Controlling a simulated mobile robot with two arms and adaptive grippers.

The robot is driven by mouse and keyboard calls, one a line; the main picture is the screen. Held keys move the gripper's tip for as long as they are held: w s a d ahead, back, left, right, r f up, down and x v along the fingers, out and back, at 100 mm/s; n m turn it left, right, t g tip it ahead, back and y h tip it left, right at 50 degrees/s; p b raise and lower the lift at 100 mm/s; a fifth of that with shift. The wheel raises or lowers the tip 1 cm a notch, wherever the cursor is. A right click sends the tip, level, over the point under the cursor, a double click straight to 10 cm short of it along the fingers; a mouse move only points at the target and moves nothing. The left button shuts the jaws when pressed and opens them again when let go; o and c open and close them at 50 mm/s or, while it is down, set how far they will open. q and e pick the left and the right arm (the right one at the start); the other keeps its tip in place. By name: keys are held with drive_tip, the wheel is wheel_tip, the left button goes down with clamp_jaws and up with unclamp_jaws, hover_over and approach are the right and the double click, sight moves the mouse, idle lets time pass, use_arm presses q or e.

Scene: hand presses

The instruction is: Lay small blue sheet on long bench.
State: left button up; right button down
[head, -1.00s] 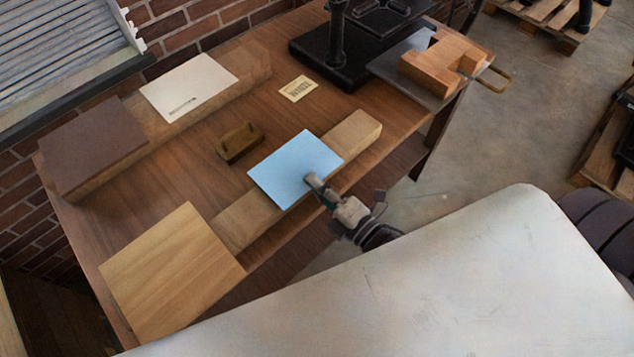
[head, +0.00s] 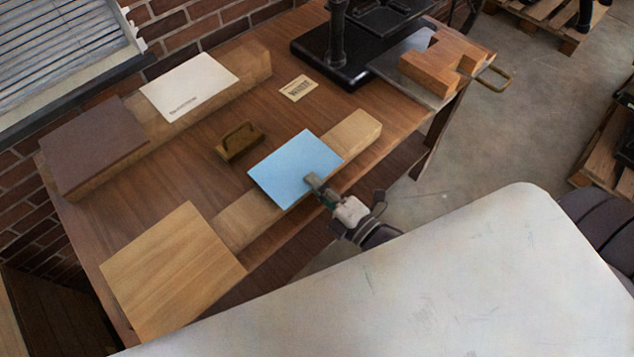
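The small blue sheet (head: 291,164) lies flat across a long, low wooden block at the front of the brown table, its far part reaching out past the block. This front block (head: 356,133) looks like the long bench; its bare wood shows on both sides of the sheet. My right gripper (head: 313,182) is at the sheet's near edge, with one finger over the top face and the edge apparently pinched. The lower finger is hidden. Whether the sheet bears fully on the block is hard to tell. My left gripper is not in view.
A wooden board (head: 172,262) covers the front block's left end. A rear block carries a brown sheet (head: 92,146) and a white sheet (head: 190,85). A brass-coloured handled piece (head: 240,143) and a small label (head: 298,89) lie between. A black press (head: 340,72) stands at the back right.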

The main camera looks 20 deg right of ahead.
drive_tip(key=shift+s+f, duration=0.15)
drive_tip(key=shift+f, duration=0.4)
drive_tip(key=shift+s+f, duration=0.15)
drive_tip(key=shift+f, duration=0.4)
drive_tip(key=c, duration=1.2)
unclamp_jaws()
drive_tip(key=shift+w+a, duration=0.1)
drive_tip(key=shift+w, duration=0.1)
drive_tip(key=shift+w+r, duration=0.15)
drive_tip(key=shift+r, duration=0.2)
drive_tip(key=o, duration=0.4)
drive_tip(key=shift+c, duration=0.2)
drive_tip(key=shift+d+f, duration=0.1)
drive_tip(key=shift+d, duration=0.1)
